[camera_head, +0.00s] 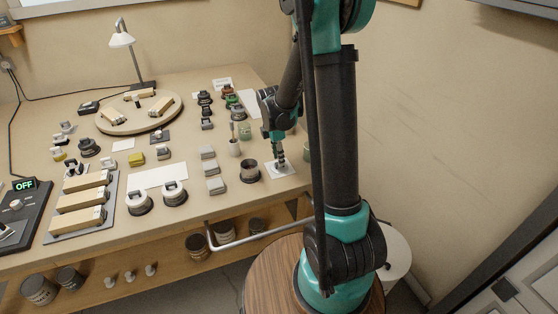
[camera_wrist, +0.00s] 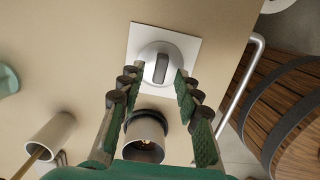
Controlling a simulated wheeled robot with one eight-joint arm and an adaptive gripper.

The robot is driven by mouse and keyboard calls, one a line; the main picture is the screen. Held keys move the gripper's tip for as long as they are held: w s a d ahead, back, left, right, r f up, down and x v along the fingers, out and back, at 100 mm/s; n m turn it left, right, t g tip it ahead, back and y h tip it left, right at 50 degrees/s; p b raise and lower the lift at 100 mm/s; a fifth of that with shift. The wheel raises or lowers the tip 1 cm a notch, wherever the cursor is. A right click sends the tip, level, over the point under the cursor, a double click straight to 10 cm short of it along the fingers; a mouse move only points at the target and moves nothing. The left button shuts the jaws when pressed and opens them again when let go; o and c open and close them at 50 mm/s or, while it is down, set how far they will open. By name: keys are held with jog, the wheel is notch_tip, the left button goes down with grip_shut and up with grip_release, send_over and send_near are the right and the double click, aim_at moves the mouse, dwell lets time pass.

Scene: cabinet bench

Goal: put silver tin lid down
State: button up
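The silver tin lid (camera_wrist: 152,70) is round with a raised ridge across its top. In the wrist view it is over a white square card (camera_wrist: 190,48), flat side down, and looks to rest on it. My gripper (camera_wrist: 160,76) points down with one finger at each side of the lid; the fingertips appear to touch its edges. In the head view my gripper (camera_head: 280,161) is low over the card (camera_head: 285,173) near the bench's right end, and the lid is mostly hidden. An open tin (camera_wrist: 145,140) stands close by; it also shows in the head view (camera_head: 249,173).
A pale cup (camera_wrist: 50,134) with a stick in it stands to the left in the wrist view. Small grey blocks (camera_head: 215,187) stand left of the open tin. A metal rail (camera_head: 245,237) runs along the bench's front, near a round wooden top (camera_head: 262,270).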

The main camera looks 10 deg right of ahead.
aim_at(276, 163)
notch_tip(276, 163, up, 10)
jog(key=a, duration=0.1)
jog(key=s+d+f+m+t, duration=0.2)
jog(key=s+m, duration=0.8)
jog(key=s+d+f+m+t+y, duration=0.1)
jog(key=s+d+f+m+t, duration=0.1)
jog(key=s+m, duration=0.8)
jog(key=shift+s+d+f, duration=0.55)
jog(key=shift+d+f, duration=0.2)
